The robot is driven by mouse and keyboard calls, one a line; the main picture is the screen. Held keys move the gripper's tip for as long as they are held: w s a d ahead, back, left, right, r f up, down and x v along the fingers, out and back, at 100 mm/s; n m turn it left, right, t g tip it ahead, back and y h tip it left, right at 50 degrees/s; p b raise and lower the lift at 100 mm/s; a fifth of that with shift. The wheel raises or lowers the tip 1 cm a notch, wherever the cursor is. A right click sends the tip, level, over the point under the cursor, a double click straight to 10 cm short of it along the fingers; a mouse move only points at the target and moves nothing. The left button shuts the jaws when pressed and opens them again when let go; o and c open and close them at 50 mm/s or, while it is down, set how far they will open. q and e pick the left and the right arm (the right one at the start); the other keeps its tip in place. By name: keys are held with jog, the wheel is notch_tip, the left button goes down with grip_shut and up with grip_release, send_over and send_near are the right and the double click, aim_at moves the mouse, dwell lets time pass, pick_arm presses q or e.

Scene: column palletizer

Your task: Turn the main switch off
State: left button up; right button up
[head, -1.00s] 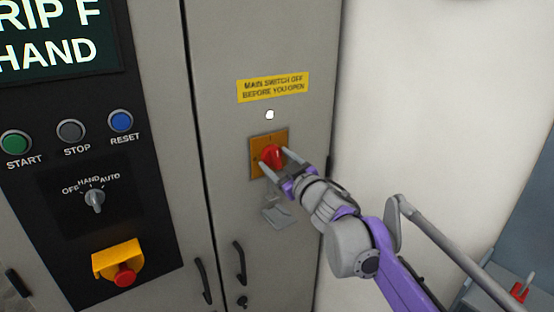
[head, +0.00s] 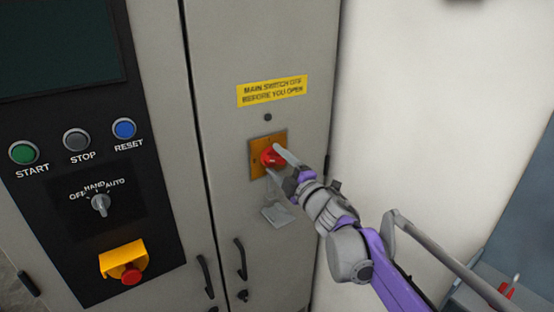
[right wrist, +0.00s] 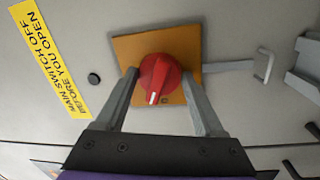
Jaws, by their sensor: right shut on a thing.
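The main switch is a red rotary knob (head: 268,157) on an orange square plate (head: 256,143), set in the grey cabinet door. My right gripper (head: 279,163) is shut on the knob. In the right wrist view its two fingers (right wrist: 160,74) stand on either side of the red knob (right wrist: 158,72). A white pointer mark on the knob faces the palm side there, close to a small dark mark on the orange plate (right wrist: 188,50). The small round lamp (head: 268,117) above the plate is dark. My left gripper is not in view.
A yellow warning label (head: 272,91) sits above the switch. A grey hasp (head: 279,214) hangs below it. To the left are a dark screen (head: 60,50), buttons, a mode selector (head: 100,203) and a red emergency stop (head: 131,276). Door handles (head: 240,258) stick out lower down.

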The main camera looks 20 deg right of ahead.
jog(key=n+y+p, duration=0.1)
jog(key=n, duration=0.4)
jog(key=shift+d+r, duration=0.1)
jog(key=shift+n, duration=0.3)
jog(key=o, duration=1.4)
jog(key=shift+c, duration=0.2)
jog(key=b+v, duration=0.1)
jog(key=v, duration=0.9)
jog(key=shift+s+d, duration=0.2)
jog(key=shift+s, duration=0.15)
